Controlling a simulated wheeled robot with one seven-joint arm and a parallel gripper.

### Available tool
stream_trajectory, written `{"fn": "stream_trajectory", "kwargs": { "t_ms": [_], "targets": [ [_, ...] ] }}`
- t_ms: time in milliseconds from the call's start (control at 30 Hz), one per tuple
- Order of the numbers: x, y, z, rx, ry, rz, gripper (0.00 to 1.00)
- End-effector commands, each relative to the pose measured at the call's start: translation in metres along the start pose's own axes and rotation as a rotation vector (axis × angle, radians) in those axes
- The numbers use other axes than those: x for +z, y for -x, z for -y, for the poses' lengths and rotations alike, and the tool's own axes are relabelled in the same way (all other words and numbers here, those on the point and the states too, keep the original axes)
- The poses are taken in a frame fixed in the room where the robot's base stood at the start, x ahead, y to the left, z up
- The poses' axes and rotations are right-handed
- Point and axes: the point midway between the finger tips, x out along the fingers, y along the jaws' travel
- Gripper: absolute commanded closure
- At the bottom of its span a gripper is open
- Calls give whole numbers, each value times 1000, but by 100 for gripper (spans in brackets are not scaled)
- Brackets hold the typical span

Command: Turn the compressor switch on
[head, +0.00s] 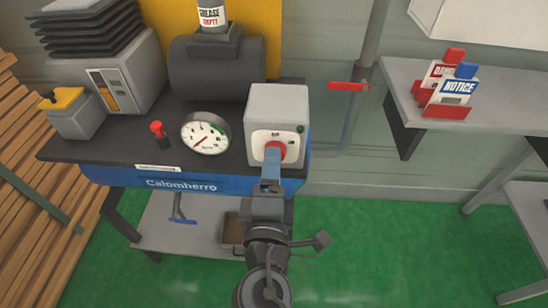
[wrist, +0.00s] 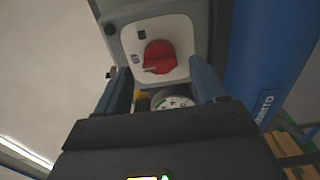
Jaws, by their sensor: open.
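The compressor switch is a grey box (head: 277,106) with a white face plate and a red rotary knob (head: 274,151), at the right end of the bench top. In the wrist view the red knob (wrist: 160,56) sits on its white plate (wrist: 184,34), just beyond my fingertips. My gripper (head: 270,168) is right in front of the knob in the head view and hides its lower part. In the wrist view my gripper (wrist: 161,72) is open, one finger on each side below the knob, with nothing held. I cannot tell whether a finger touches the plate.
A round gauge (head: 205,133) and a small red-topped valve (head: 157,132) stand left of the box. A dark tank (head: 217,68) is behind. A red lever (head: 347,87) on a pipe is to the right. A shelf with danger and notice signs (head: 457,90) is further right. Green floor is open.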

Motion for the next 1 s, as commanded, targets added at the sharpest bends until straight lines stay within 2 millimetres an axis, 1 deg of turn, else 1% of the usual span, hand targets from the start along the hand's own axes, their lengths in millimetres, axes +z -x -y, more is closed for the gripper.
{"fn": "stream_trajectory", "kwargs": {
  "t_ms": [33,100,200,333,567,1000],
  "targets": [
    [0,-8,-2,0,-1,2,30],
    [0,-16,-1,0,0,1,30],
    [1,-23,0,-1,0,2,30],
    [0,-28,0,-1,-1,0,30],
    [1,-28,0,-1,-1,0,31],
    [1,-28,1,-1,0,0,73]
  ]
}}
